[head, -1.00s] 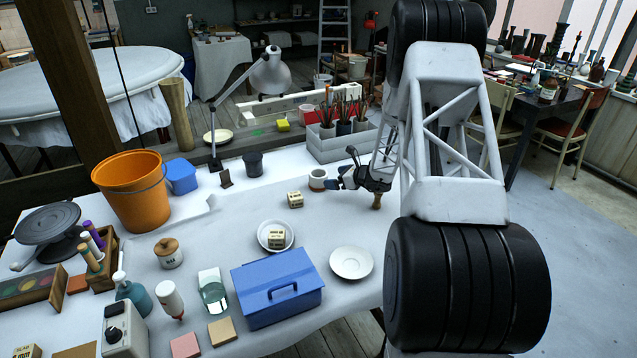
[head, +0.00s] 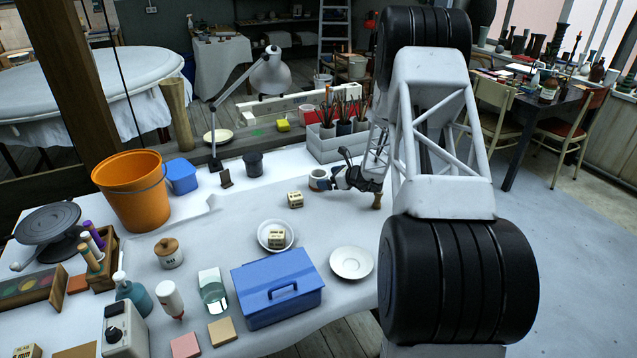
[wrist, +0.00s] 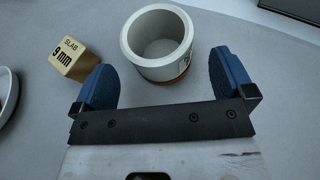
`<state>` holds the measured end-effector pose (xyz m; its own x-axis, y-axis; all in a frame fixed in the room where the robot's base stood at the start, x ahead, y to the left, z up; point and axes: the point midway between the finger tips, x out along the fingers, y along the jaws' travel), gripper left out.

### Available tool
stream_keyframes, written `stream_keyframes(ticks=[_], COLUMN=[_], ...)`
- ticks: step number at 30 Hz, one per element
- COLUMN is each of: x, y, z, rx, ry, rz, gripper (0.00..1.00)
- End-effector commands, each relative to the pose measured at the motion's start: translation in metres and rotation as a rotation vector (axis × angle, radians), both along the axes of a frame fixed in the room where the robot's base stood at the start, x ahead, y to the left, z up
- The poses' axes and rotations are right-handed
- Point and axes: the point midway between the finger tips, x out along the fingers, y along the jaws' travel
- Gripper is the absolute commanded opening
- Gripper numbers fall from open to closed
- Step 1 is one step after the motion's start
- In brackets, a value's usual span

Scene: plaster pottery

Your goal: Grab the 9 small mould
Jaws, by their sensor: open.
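A small round white mould or cup (head: 317,182) with a hollow top and brown base stands upright on the table. In the wrist view the white mould (wrist: 134,63) sits just ahead of and partly between my fingertips, with a dark mark on its right side, too cut off to read. My gripper (wrist: 165,72) is open and empty, one blue finger on each side of the mould's near part; contact cannot be told. In the head view my gripper (head: 333,181) is right of the mould. A cream and tan block (wrist: 73,62) reading "SLAB 9 mm" lies left of my left finger.
An empty saucer (head: 351,262) and a blue box (head: 278,287) are nearer the front. White table (head: 215,228) is clear left of the slab block.

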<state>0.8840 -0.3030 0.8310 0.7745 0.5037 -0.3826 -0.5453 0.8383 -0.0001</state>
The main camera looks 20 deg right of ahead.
Motion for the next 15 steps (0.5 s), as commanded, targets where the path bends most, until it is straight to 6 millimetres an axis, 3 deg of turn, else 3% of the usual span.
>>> stream_keyframes(ticks=[15], x=[0.035], y=[0.023], z=[-0.017], rx=[0.001], ry=[-0.001], rz=[0.0], gripper=[1.0])
